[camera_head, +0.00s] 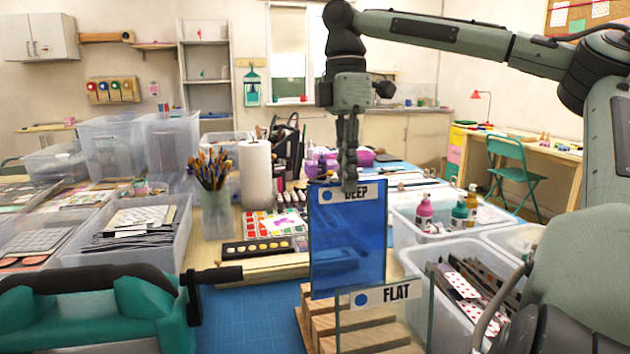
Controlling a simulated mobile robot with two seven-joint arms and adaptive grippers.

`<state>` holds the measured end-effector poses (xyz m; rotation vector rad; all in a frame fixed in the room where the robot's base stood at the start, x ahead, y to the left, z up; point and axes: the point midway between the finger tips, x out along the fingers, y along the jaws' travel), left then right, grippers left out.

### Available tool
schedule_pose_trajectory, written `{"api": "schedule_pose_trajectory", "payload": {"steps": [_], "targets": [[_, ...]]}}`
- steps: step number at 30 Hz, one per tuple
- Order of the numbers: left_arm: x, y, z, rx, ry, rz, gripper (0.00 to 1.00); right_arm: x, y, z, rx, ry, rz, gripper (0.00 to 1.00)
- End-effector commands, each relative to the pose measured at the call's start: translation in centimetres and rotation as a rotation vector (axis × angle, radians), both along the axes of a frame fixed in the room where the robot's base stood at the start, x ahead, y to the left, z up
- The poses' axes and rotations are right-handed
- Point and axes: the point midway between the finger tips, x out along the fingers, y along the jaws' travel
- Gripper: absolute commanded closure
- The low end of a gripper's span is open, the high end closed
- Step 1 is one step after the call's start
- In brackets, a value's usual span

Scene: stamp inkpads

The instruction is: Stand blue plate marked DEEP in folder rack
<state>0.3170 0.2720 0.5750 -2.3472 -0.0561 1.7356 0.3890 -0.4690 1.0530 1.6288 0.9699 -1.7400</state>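The blue plate (346,245) marked DEEP is upright and see-through blue, with a white label at its top edge. My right gripper (348,185) points down from above, with its fingers closed at the plate's top edge and partly covering the label. The wooden folder rack (318,328) stands below on the blue mat. A clear plate (385,318) marked FLAT stands upright at the rack, in front of the blue plate's lower edge. I cannot tell whether the blue plate's lower edge sits in a slot or hangs just above. My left gripper is not in view.
A teal machine with a black crank (90,310) fills the lower left. Clear bins stand at left (172,235) and at right (420,262). A brush cup (217,212) and paint pans (258,247) lie behind. The blue mat (250,318) is bare left of the rack.

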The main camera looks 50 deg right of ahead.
Motion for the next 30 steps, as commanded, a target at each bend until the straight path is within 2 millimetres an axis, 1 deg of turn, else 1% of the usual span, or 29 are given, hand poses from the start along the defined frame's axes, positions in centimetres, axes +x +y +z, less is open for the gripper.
{"api": "schedule_pose_trajectory", "payload": {"steps": [1,9,18,24,30], "targets": [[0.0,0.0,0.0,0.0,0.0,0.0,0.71,-0.1,0.1,-0.6,0.004,0.0,0.002,1.0],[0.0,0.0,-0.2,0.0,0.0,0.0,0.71,-0.4,0.3,-3.3,0.006,0.003,0.001,1.0],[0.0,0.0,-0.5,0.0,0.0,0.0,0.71,-0.6,0.5,-6.0,0.009,0.005,0.0,1.0],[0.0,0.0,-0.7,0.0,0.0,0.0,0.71,-0.7,0.6,-7.0,0.008,0.006,0.001,1.0],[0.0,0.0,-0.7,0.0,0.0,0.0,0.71,-0.7,0.7,-7.2,0.009,0.007,0.001,1.0]]}}
